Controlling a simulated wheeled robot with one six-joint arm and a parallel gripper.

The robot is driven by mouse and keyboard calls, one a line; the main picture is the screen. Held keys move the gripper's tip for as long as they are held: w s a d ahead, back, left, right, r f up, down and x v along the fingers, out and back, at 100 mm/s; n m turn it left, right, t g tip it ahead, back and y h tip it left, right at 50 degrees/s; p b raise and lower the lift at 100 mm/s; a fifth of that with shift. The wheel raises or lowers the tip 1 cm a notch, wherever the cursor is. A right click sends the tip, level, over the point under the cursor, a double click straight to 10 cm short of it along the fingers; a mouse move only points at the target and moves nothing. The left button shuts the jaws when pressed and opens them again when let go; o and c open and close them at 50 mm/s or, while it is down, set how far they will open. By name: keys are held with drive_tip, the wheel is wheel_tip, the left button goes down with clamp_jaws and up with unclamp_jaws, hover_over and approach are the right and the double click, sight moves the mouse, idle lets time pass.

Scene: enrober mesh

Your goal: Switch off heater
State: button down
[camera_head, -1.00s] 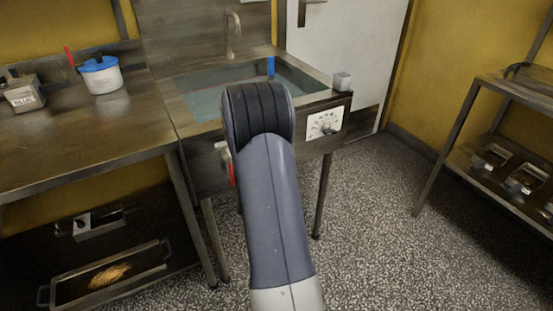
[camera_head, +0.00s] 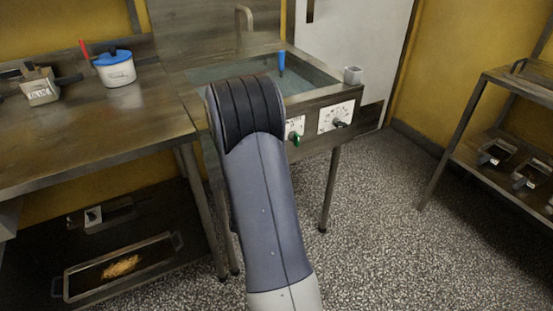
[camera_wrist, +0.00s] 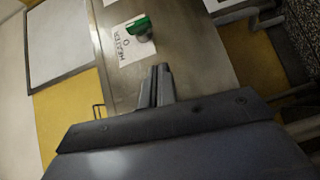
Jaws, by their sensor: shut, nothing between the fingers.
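The heater control is a white label plate (camera_wrist: 126,43) reading "HEATER" with a green knob (camera_wrist: 140,28) on it, on the steel front of the sink unit. In the head view its green knob (camera_head: 296,139) shows just right of my arm, and part of the plate (camera_head: 294,125) is hidden behind the arm. My gripper (camera_wrist: 160,70) is shut and empty in the wrist view. Its fingertips point at the steel panel just below the knob in the picture, apart from the knob. In the head view my arm hides the gripper.
A second plate with a dark dial (camera_head: 337,117) sits right of the heater plate. The sink basin (camera_head: 322,76) holds a blue item (camera_head: 281,62); a small grey cup (camera_head: 352,75) stands on its corner. A worktop (camera_head: 70,140) is left, a rack (camera_head: 500,110) right. Speckled floor is clear between.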

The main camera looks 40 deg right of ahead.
drive_tip(key=v, duration=0.3)
drive_tip(key=shift+s+a+f, duration=0.1)
drive_tip(key=shift+a, duration=0.1)
idle(0.4)
